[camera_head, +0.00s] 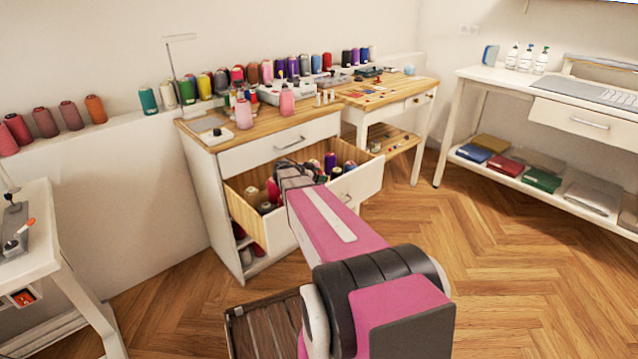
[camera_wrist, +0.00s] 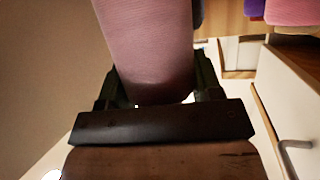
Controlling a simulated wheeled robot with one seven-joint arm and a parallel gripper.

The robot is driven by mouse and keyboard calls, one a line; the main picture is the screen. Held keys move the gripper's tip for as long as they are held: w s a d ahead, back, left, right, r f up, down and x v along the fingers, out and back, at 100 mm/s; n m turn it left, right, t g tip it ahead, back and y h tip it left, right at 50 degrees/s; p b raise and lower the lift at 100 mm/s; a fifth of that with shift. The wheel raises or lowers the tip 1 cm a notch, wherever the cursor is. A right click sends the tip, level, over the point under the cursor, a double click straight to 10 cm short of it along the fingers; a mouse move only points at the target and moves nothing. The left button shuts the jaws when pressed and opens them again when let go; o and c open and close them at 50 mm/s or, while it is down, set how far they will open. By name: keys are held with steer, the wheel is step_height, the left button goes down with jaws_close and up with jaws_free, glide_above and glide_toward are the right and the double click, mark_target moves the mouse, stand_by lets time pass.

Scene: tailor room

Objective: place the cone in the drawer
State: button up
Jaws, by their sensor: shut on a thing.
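A dusty pink thread cone (camera_wrist: 146,50) fills the middle of the wrist view. My gripper (camera_wrist: 158,88) is shut on it, with one dark finger on each side. In the head view my gripper (camera_head: 290,175) is over the open drawer (camera_head: 362,185) of the white cabinet; my arm hides the held cone there and part of the drawer front. I cannot tell how high the held cone is above the drawer floor.
Pink cones (camera_head: 287,103) and a grey machine stand on the cabinet top (camera_head: 250,137). A closed upper drawer (camera_head: 275,147) is above the open one. A small table (camera_head: 415,88) stands right of the cabinet, a white table (camera_head: 40,238) at left. The wooden floor at right is clear.

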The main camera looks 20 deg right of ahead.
steer(key=shift+f, duration=1.6)
steer(key=shift+f, duration=0.1)
steer(key=o, duration=1.1)
steer(key=v, duration=1.2)
